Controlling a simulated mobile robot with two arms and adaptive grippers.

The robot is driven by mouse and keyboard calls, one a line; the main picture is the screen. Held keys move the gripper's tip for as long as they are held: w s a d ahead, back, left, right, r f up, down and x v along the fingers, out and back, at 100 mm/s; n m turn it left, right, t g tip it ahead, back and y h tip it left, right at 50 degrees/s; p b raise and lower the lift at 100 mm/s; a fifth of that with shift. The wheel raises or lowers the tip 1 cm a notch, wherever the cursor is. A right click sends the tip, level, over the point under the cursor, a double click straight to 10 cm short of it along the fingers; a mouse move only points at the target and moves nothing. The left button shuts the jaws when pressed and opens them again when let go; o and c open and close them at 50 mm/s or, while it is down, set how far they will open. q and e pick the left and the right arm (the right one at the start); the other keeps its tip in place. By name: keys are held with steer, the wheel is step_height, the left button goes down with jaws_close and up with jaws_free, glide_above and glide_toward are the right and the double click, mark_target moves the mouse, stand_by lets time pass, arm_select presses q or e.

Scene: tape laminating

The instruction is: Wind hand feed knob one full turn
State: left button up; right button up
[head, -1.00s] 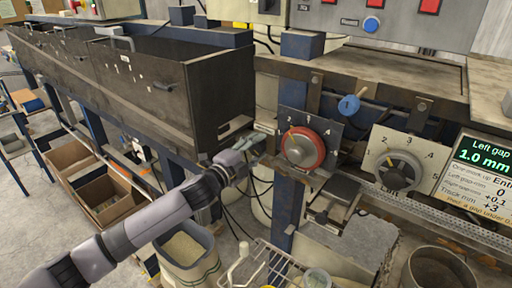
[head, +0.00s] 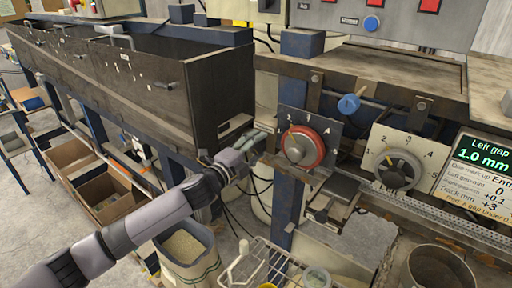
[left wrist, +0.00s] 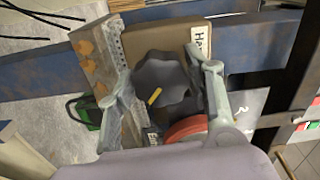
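The hand feed knob is the dark, lobed knob (left wrist: 162,82) with a yellow mark in the left wrist view. It sits on a brown box with a partly hidden label starting "HA" (left wrist: 199,40). My left gripper (left wrist: 168,85) has one finger on each side of the knob and looks shut on it. In the head view my left gripper (head: 250,143) is at the left of the red dial, and the knob is hidden there behind the gripper. My right gripper is not in view.
A red dial (head: 303,147) on a numbered plate is close to the right of my left gripper; its rim (left wrist: 187,128) also shows in the wrist view. A grey dial (head: 398,170) and a "Left gap" display (head: 484,160) are farther right. A wire rack (head: 262,268) stands below.

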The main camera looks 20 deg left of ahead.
arm_select(q)
steer(key=shift+o, duration=1.3)
steer(key=shift+s, duration=0.1)
steer(key=v, duration=1.2)
steer(key=shift+r, duration=0.1)
